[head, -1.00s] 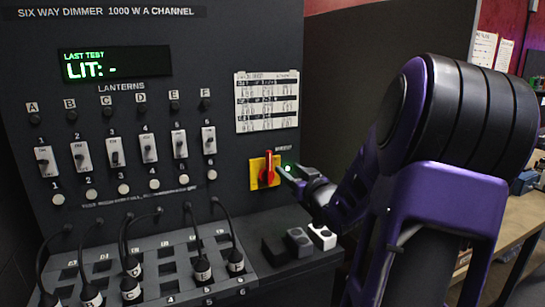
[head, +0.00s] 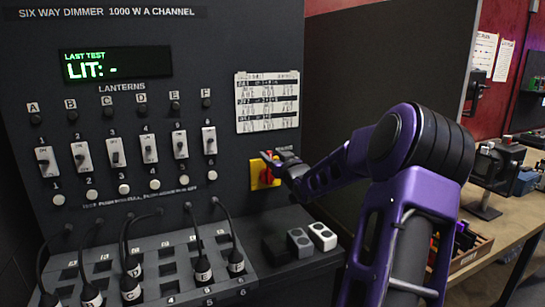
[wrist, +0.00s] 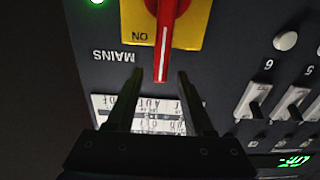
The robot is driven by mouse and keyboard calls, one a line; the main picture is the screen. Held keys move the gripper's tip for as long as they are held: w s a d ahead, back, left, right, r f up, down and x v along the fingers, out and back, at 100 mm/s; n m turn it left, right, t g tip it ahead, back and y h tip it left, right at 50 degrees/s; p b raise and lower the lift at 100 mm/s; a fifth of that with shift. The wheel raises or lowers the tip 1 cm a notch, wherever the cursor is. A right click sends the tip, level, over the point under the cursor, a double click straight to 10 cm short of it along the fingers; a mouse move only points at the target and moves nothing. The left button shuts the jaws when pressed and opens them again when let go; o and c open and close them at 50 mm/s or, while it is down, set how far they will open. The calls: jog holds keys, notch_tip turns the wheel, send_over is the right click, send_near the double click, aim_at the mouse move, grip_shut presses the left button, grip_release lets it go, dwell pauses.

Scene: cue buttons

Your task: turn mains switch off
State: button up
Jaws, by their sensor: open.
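The mains switch is a red lever (wrist: 168,35) on a yellow plate (wrist: 200,18). In the wrist view, which shows the panel upside down, the lever lies along the middle, beside the ON label (wrist: 140,37). The lever points up on the panel. My gripper (wrist: 160,74) is open, with one finger on each side of the lever's tip; I cannot tell whether either touches it. In the head view my gripper (head: 277,158) partly covers the lever, and the yellow plate (head: 256,178) shows around it.
A printed card (head: 267,102) is above the switch. Several numbered slide switches (head: 114,153) and round buttons are to its left. A patch tray (head: 170,280) with cabled plugs and small grey and white blocks (head: 322,236) are below. A green light (wrist: 97,2) is near the plate.

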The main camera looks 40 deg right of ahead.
grip_shut()
dwell(1.3)
